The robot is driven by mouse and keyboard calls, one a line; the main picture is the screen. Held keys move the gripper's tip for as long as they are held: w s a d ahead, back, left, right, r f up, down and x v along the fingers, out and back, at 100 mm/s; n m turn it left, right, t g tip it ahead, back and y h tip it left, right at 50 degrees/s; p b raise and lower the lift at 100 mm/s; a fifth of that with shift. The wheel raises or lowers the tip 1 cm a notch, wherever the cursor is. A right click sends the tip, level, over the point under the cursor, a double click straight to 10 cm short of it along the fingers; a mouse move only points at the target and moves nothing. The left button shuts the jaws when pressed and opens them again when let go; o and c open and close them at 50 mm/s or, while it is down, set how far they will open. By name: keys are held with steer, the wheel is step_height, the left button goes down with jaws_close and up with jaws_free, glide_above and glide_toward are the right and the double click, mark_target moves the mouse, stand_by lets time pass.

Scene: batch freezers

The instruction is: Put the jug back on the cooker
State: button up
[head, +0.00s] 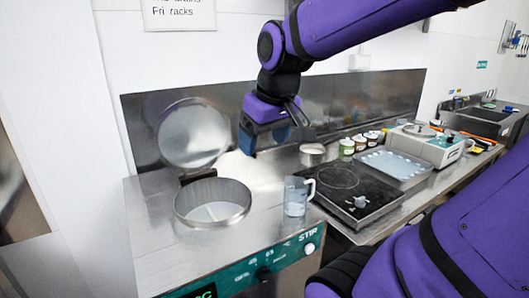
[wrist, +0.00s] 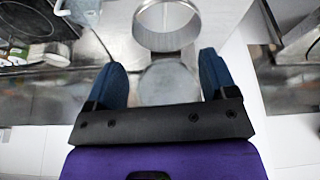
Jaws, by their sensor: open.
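The jug (head: 296,196), clear with a white handle on its right, stands upright on the steel top of the batch freezer, right of its round opening. Part of it also shows at the top left of the wrist view (wrist: 82,10). The cooker (head: 340,182) is a black hob with a round ring and a knob, just right of the jug; its top is bare. My gripper (head: 270,140) hangs above and behind the freezer top, apart from the jug. In the wrist view its two blue fingers (wrist: 166,85) are spread with nothing between them.
The freezer's round opening (head: 213,203) has its round lid (head: 193,133) raised behind it. A small pan (head: 312,154) and several small jars (head: 347,148) stand behind the cooker. A metal tray (head: 394,166) and a scale-like white appliance (head: 428,145) lie further right.

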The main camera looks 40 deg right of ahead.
steer(key=s+a+t, duration=0.1)
steer(key=s+a, duration=0.5)
steer(key=shift+s+r+n+t, duration=0.2)
steer(key=shift+r+n+t, duration=0.1)
steer(key=shift+r, duration=0.05)
stand_by(0.9)
